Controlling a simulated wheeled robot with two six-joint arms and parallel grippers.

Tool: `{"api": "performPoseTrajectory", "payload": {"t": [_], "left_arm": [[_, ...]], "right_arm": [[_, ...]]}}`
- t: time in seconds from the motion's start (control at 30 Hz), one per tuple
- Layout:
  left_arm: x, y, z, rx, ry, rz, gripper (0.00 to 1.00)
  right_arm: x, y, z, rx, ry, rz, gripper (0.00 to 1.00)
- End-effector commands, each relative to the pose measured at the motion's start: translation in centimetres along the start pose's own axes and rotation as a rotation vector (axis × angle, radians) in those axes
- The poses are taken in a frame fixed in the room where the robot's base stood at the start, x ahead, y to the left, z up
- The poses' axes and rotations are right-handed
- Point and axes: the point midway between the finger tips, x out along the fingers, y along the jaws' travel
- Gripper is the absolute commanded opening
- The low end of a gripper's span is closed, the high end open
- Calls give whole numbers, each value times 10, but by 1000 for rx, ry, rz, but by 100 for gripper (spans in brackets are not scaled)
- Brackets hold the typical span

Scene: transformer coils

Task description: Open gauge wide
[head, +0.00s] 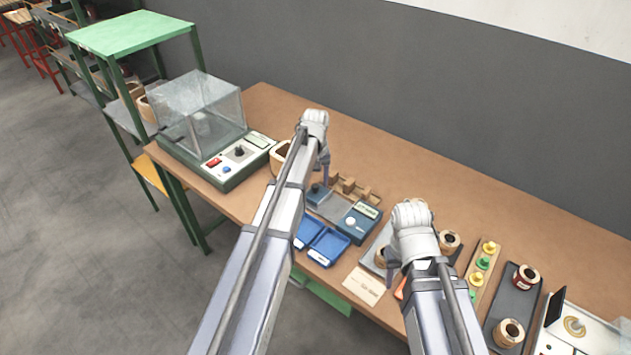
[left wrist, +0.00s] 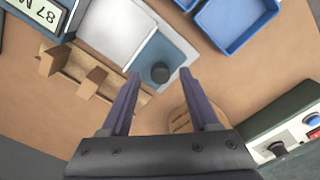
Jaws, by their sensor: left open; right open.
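The gauge has a dark blue body with a display and a white knob (head: 358,221), a flat grey bed (head: 334,207), and a small blue end block with a black knob (head: 316,190). In the left wrist view the black knob (left wrist: 160,73) appears between the fingertips of my left gripper (left wrist: 160,77). My left gripper (head: 325,178) is open and points down over that end block; I cannot tell whether the fingers touch it. The display (left wrist: 44,12) is cut off at the upper left. My right gripper (head: 393,274) is open near the grey tray.
Blue trays (head: 327,246) stand in front of the gauge, and a wooden rack (head: 354,189) behind it. A control box with a clear cover (head: 198,105) is at the left. A grey tray with coils (head: 513,306) and a board with coloured pegs (head: 482,268) are at the right.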

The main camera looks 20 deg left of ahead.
Motion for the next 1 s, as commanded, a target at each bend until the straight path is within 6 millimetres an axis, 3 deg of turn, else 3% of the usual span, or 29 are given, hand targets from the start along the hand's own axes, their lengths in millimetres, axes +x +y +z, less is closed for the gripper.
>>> {"api": "performPoseTrajectory", "payload": {"t": [0.5,1.0], "left_arm": [[-66,0,0,0,0,0,62],[-71,0,0,0,0,0,62]], "right_arm": [[-66,6,4,0,0,0,50],[-70,7,4,0,0,0,50]]}}
